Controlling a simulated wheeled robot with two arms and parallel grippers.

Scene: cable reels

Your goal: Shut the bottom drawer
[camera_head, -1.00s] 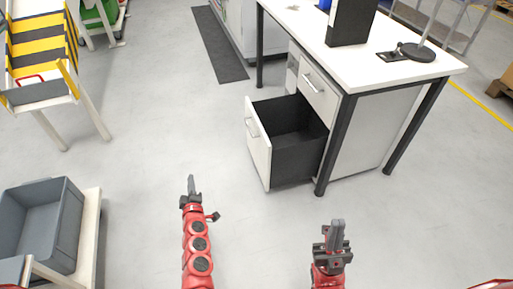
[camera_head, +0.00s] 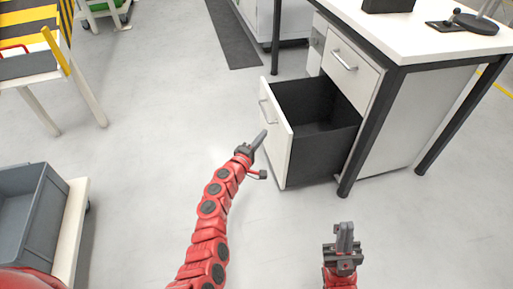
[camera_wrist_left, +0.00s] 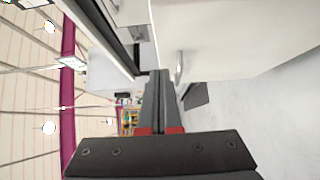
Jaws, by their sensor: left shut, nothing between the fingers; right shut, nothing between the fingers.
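The bottom drawer (camera_head: 276,146) is pulled well out of the white cabinet under the table, and its dark inside looks empty. Its white front has a silver handle (camera_head: 265,110). My left gripper (camera_head: 259,139) is shut and empty, close to the left of the drawer front; I cannot tell whether it touches. In the left wrist view my left gripper (camera_wrist_left: 158,92) points toward a pale panel with a silver handle (camera_wrist_left: 179,68). My right gripper (camera_head: 345,232) is shut and empty, low in the head view, in front of the table. The upper drawer (camera_head: 349,67) is shut.
The white table (camera_head: 420,40) has dark legs, one (camera_head: 366,140) right beside the open drawer. A grey bin (camera_head: 30,220) stands on a cart at lower left. The floor between is clear.

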